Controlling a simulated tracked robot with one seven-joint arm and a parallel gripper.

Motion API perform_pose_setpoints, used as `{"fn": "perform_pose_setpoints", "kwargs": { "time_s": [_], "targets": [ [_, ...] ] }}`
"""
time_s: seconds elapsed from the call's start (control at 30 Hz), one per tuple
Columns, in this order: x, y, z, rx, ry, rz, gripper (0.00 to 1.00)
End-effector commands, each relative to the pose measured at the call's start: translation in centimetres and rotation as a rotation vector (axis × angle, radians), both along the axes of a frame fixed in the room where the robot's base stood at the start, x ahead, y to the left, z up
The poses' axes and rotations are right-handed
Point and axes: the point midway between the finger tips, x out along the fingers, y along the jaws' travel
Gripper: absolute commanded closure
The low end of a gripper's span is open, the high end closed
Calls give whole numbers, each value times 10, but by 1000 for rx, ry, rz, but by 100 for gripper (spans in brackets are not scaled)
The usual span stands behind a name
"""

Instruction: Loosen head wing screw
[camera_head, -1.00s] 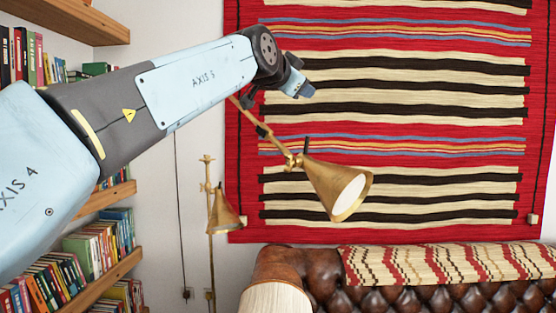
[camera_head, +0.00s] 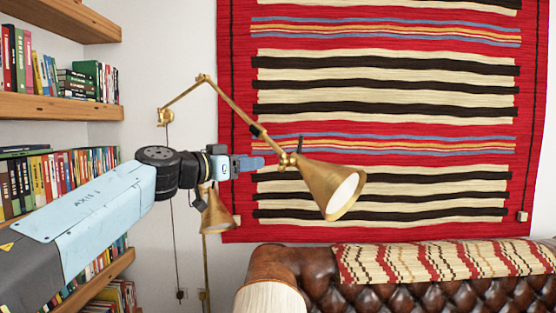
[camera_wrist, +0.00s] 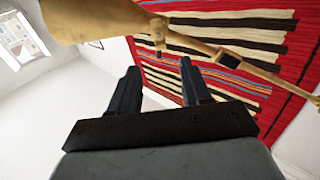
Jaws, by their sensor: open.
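A brass wall lamp with a conical head (camera_head: 325,187) hangs in the middle of the head view, its opening facing down and right. A dark upright wing screw (camera_head: 299,146) sits at the joint (camera_head: 287,161) between head and brass arm (camera_head: 236,104). My gripper (camera_head: 262,162) is just left of this joint, pointing right, apparently empty. In the wrist view, the two dark fingers (camera_wrist: 160,82) are apart. The lamp head (camera_wrist: 100,20) shows beyond them at upper left, and the joint with its screw (camera_wrist: 158,35) lies ahead of the gap. Contact cannot be told.
A second brass lamp (camera_head: 217,212) stands behind my wrist. Bookshelves (camera_head: 60,107) line the left wall. A striped red rug (camera_head: 400,130) hangs behind, above a brown leather sofa (camera_head: 420,297). Open air lies right of the lamp head.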

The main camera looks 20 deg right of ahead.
Motion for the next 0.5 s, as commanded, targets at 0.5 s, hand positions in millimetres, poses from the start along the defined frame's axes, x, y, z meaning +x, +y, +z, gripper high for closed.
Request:
{"fn": "perform_pose_setpoints", "kwargs": {
  "time_s": [0.5],
  "targets": [
    [39,-77,0,2,0,-1,52]
  ]
}}
